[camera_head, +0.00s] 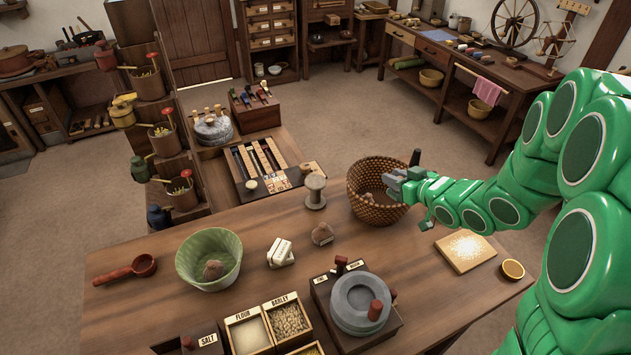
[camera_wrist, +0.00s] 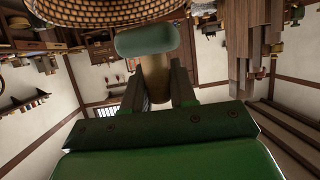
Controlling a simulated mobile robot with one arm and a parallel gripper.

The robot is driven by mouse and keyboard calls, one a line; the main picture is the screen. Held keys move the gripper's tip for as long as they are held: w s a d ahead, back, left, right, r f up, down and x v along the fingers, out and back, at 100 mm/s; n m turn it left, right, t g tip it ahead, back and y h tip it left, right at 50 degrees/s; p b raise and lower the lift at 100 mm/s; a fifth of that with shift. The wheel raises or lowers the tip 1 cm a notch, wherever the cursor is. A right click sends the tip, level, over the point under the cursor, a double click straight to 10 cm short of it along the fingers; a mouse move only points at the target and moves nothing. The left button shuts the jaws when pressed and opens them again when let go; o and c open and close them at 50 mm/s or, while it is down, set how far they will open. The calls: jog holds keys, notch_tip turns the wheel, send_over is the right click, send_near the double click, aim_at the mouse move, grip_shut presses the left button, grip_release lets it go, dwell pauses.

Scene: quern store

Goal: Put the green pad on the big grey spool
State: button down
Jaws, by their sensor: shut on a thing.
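The green pad (camera_wrist: 146,40) is a rounded, dull grey-green block with a tan stem below it. My gripper (camera_wrist: 160,82) is shut on the tan stem, with a dark finger on either side. In the head view, my gripper (camera_head: 404,178) is at the right rim of a woven basket (camera_head: 368,207); the held pad is small there and hard to make out. The big grey spool (camera_head: 315,191) stands upright on the table, left of the basket. Its top looks bare.
Free wood lies between spool and blocks.

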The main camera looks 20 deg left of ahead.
jog(key=s+a+r+n+g, duration=0.1)
jog(key=s+a+r, duration=0.2)
jog(key=a, duration=0.6)
jog(key=s+a+r+n, duration=0.15)
jog(key=s+a, duration=0.25)
jog(key=a, duration=0.4)
jog(key=y, duration=0.1)
send_over(313, 178)
jog(key=s, duration=0.1)
jog(key=shift+m, duration=0.45)
jog(key=f, duration=0.7)
jog(key=shift+s+d+f, duration=0.1)
jog(key=shift+d+f, duration=0.1)
jog(key=shift+d, duration=0.05)
jog(key=shift+w+a+f, duration=0.2)
jog(key=shift+w+f, duration=0.1)
jog(key=shift+f, duration=0.25)
jog(key=shift+w+a+f, duration=0.2)
jog(key=shift+w+f, duration=0.1)
jog(key=shift+f, duration=1.5)
jog(key=c, duration=0.9)
grip_release()
jog(key=shift+f, duration=0.15)
